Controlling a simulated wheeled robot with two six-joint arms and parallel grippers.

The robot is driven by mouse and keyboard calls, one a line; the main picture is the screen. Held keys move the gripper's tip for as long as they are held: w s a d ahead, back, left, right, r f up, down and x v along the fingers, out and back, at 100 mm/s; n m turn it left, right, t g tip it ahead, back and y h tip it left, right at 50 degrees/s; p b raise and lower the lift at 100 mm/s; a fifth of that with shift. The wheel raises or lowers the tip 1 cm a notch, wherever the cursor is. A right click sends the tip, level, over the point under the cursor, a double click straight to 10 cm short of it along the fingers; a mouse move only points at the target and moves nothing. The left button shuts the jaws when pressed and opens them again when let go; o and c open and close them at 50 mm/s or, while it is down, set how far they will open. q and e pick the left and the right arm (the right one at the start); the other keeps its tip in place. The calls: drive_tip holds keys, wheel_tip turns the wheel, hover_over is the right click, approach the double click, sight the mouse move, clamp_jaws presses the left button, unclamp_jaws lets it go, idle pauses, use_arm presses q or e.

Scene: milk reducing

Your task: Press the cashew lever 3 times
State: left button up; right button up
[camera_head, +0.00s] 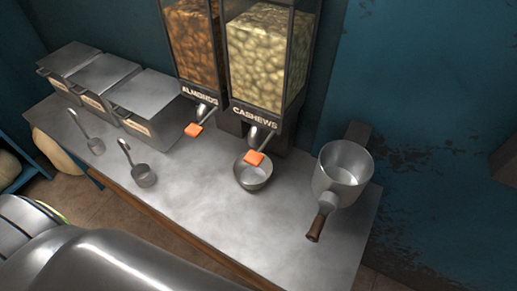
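The cashew dispenser (266,62) is a clear bin of pale nuts labelled CASHEWS, on the wall above the counter. Its lever (254,158) ends in an orange tab, below the spout. A small metal bowl (252,175) stands under the spout, with the tab overlapping its rim in this view. I cannot see what is in the bowl. The almond dispenser (193,42), labelled ALMONDS, is to its left, with its own orange lever tab (194,130). Neither of my grippers shows in the head view.
A metal pot with a brown handle (341,172) stands at the right end of the counter (205,220). Lidded metal bins (104,75) line the left back. Two small ladles (143,174) lie in front of them. The middle front of the counter is clear.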

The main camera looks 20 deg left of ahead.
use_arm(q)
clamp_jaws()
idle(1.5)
